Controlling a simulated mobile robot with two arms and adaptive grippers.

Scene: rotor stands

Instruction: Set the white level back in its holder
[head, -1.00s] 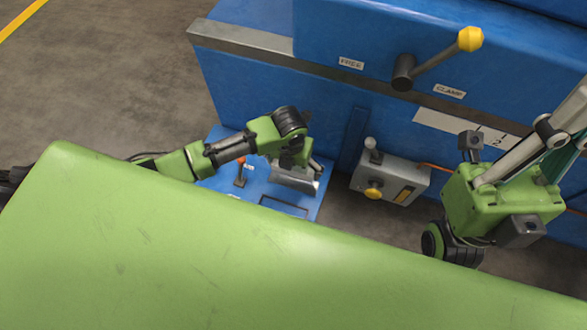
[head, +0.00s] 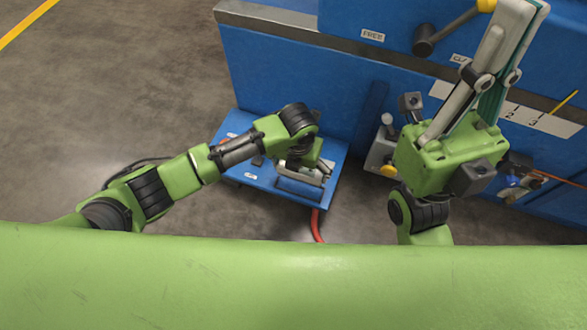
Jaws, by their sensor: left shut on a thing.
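My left gripper (head: 306,170) points down over the right part of a blue shelf (head: 252,180). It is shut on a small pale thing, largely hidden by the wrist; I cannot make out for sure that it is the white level. A grey metal bracket (head: 300,188) on the shelf, perhaps the holder, lies right below the gripper. I cannot tell whether the held thing touches it. My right gripper (head: 522,18) is raised at the upper right, its fingers seen nearly edge-on, so their opening is unclear.
A blue machine (head: 290,80) stands behind the shelf, with a yellow-knobbed lever (head: 445,33) above. A grey box (head: 380,155) is partly hidden behind my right arm. A red hose (head: 317,225) hangs below the shelf. Bare floor (head: 120,100) is free at left.

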